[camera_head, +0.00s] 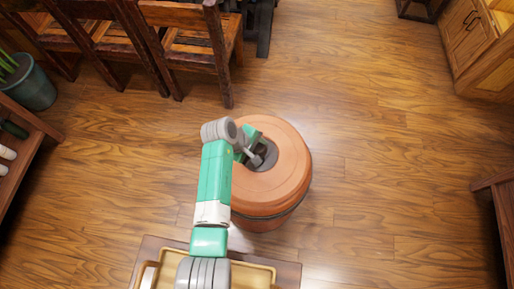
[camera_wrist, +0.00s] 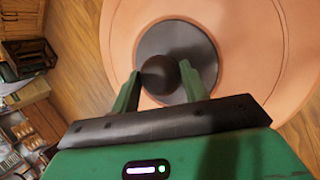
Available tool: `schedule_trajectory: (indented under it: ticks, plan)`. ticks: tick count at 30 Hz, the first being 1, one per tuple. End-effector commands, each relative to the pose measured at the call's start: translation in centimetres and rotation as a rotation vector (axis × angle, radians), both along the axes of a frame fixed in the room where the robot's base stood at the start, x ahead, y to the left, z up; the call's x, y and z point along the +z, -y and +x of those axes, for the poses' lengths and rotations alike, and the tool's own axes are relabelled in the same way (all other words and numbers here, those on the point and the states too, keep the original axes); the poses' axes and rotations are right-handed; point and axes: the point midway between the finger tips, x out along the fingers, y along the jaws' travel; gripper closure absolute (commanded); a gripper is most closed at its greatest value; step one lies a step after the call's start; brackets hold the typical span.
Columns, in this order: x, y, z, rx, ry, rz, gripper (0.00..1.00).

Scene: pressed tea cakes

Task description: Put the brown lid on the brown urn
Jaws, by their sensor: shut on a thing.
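The brown urn (camera_head: 262,224) stands on the wooden floor near the middle of the head view, mostly covered by the lid and partly by my arm. The brown lid (camera_head: 290,178) is a wide round orange-brown disc over the urn's top, with a dark round centre and a dark knob. It fills much of the wrist view (camera_wrist: 255,50). My gripper (camera_wrist: 161,76) has its two fingers on either side of the dark knob (camera_wrist: 160,73) and is shut on it. The lid looks roughly centred over the urn; I cannot tell whether it rests fully on the rim.
A tan tray (camera_head: 262,268) lies on a small wooden table at the bottom, partly behind my arm. Wooden chairs (camera_head: 190,45) stand at the upper left and a cabinet (camera_head: 480,40) at the upper right. A potted plant (camera_head: 32,88) is at the left. Floor right of the urn is clear.

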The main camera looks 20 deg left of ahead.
Motion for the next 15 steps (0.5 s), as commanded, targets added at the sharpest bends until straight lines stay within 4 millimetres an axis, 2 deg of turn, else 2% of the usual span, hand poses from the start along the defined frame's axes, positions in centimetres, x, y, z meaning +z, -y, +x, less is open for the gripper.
schedule_trajectory:
  ticks: [15]
  plan:
    - [-0.7, -0.06, 0.16, 0.001, 0.004, 0.0, 1.0]
